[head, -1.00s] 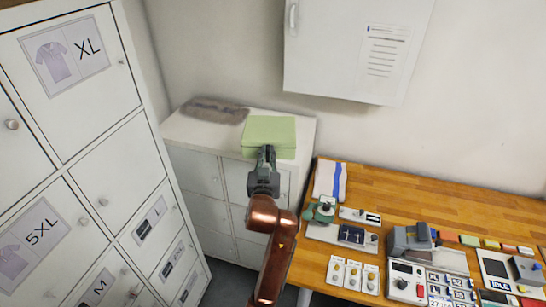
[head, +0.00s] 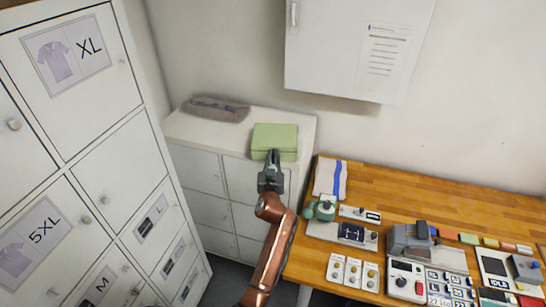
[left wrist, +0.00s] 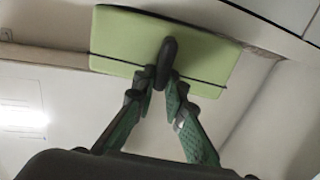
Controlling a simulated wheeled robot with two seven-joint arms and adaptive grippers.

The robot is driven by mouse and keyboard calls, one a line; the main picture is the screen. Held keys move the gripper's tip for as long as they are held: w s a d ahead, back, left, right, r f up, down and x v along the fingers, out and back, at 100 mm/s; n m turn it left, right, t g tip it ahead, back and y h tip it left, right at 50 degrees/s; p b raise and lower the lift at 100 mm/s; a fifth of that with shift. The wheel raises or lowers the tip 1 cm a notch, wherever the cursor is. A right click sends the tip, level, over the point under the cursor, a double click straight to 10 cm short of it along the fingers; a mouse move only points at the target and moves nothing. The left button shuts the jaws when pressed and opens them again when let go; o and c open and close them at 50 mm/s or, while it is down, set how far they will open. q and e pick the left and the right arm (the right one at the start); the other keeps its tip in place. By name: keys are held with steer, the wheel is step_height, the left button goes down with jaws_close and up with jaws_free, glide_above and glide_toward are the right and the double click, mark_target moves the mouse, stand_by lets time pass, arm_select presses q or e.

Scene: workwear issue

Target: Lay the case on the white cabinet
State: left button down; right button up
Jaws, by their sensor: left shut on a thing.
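The case is a flat, pale green box (head: 274,136) over the front part of the white cabinet's top (head: 222,139). My left gripper (head: 272,157) reaches it from the front and is shut on its dark handle. The left wrist view shows the case (left wrist: 130,38) with the gripper fingers (left wrist: 165,75) closed at the handle. I cannot tell whether the case's underside touches the cabinet top. My right gripper is in neither view.
A grey-brown folded item (head: 215,108) lies at the back left of the cabinet top. Tall lockers (head: 115,165) stand left. A wooden bench (head: 455,195) with several devices and a striped cloth (head: 329,178) is right. A white wall cabinet (head: 345,50) hangs above.

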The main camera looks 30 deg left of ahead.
arm_select(q)
steer(key=shift+f, duration=0.15)
steer(key=c, duration=2)
jaws_free()
steer(key=shift+o, duration=0.2)
